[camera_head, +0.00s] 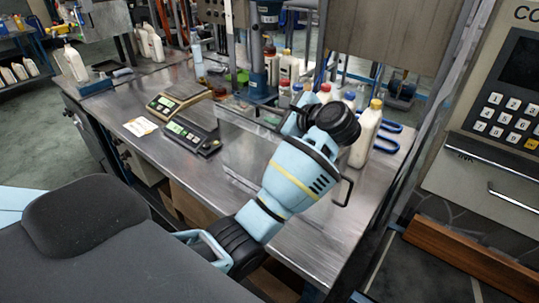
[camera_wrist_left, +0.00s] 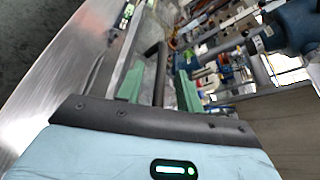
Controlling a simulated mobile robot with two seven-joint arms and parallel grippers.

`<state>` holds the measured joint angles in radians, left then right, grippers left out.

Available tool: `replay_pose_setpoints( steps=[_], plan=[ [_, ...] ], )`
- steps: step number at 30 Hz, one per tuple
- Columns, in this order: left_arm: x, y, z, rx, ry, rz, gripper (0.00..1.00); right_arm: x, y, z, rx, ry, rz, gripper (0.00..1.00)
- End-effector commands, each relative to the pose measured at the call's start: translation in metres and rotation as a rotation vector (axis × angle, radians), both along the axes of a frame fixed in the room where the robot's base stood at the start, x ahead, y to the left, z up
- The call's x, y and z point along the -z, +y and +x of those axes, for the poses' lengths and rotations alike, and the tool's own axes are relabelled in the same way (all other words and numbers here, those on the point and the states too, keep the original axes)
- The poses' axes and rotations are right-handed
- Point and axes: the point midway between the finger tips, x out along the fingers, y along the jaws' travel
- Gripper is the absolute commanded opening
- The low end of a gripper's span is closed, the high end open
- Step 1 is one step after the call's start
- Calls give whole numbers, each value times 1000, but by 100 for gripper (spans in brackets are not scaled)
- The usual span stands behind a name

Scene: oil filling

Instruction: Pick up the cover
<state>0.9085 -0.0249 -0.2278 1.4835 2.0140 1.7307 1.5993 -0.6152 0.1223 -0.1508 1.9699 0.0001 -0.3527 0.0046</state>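A clear, see-through cover (camera_head: 236,138) stands on the steel workbench in the head view, partly hidden behind my left arm. A black handle (camera_head: 346,189) shows at its right side. In the left wrist view a black bar handle (camera_wrist_left: 152,58) runs between the two green fingers of my left gripper (camera_wrist_left: 160,72). The fingers stand apart, one on each side of the handle, with gaps visible; I cannot tell how deep the handle sits between them. In the head view my left fingers are hidden behind the arm. My right gripper is not in view.
Two scales (camera_head: 192,136) and a white card (camera_head: 140,126) lie left on the workbench (camera_head: 120,98). A white bottle with a yellow cap (camera_head: 366,133) stands right of my arm. Several bottles and a blue-grey machine (camera_head: 262,70) stand behind. A keypad panel (camera_head: 506,110) is far right.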

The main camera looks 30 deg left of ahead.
Motion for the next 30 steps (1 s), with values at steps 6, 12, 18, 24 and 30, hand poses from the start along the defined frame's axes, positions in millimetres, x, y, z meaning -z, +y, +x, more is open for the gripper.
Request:
replay_pose_setpoints(
  steps=[6, 12, 18, 24, 30],
  plan=[
    [3, 2, 1, 1, 1, -1, 36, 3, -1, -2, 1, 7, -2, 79],
    [3, 2, 1, 1, 1, -2, 19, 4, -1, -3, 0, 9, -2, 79],
    [3, 2, 1, 1, 1, -2, 0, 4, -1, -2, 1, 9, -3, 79],
    [3, 2, 1, 0, 1, -1, 0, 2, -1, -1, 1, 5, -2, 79],
    [2, 2, 1, 0, 1, -1, 0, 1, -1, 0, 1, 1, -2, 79]
  ],
)
